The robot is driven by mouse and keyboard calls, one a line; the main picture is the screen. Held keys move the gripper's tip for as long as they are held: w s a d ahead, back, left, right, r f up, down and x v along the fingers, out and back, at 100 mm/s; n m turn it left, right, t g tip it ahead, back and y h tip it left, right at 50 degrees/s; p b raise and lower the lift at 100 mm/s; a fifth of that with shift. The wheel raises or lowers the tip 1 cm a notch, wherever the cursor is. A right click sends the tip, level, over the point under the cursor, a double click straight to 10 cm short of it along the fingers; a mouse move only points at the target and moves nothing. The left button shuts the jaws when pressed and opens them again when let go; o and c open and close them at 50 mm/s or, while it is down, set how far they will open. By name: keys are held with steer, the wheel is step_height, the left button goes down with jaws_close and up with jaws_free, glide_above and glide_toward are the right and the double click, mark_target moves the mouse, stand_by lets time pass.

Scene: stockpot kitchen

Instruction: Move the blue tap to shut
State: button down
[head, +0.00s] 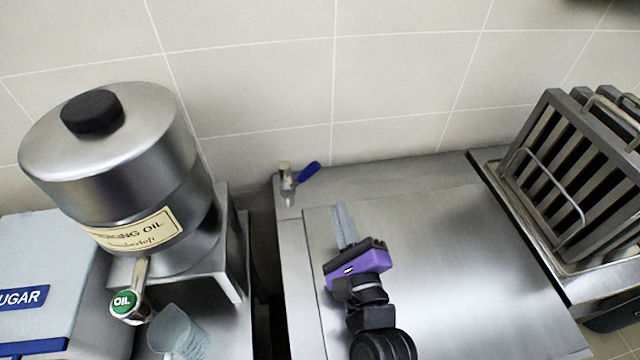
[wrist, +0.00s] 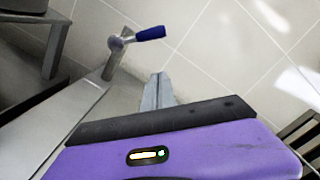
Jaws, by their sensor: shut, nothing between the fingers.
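The blue tap (head: 308,171) is a small metal tap with a blue lever, at the back left corner of the steel counter near the tiled wall. Its lever points to the right and slightly up in the head view. In the wrist view the blue lever (wrist: 150,33) points right from the round metal body. My gripper (head: 344,218) is purple and black with grey fingers, held in front of the tap and to its right, apart from it. The fingers (wrist: 158,88) are shut with nothing between them.
A steel oil urn (head: 110,150) with a green-capped tap (head: 124,304) stands on a stand at left. A clear jug (head: 178,334) and a sugar box (head: 30,280) are near it. A rack of metal grids (head: 570,180) stands at right. The steel counter (head: 460,270) is clear.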

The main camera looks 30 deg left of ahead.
mark_target(300, 175)
steer(key=x, duration=0.3)
steer(key=shift+w+a, duration=0.2)
steer(key=shift+w, duration=0.05)
steer(key=shift+s+a+r+p, duration=0.15)
steer(key=shift+a+r+p, duration=0.6)
steer(key=shift+p, duration=0.65)
steer(key=shift+s+a+r+p, duration=0.15)
steer(key=shift+a+r+p, duration=0.6)
steer(key=shift+p, duration=0.6)
steer(key=shift+f, duration=0.1)
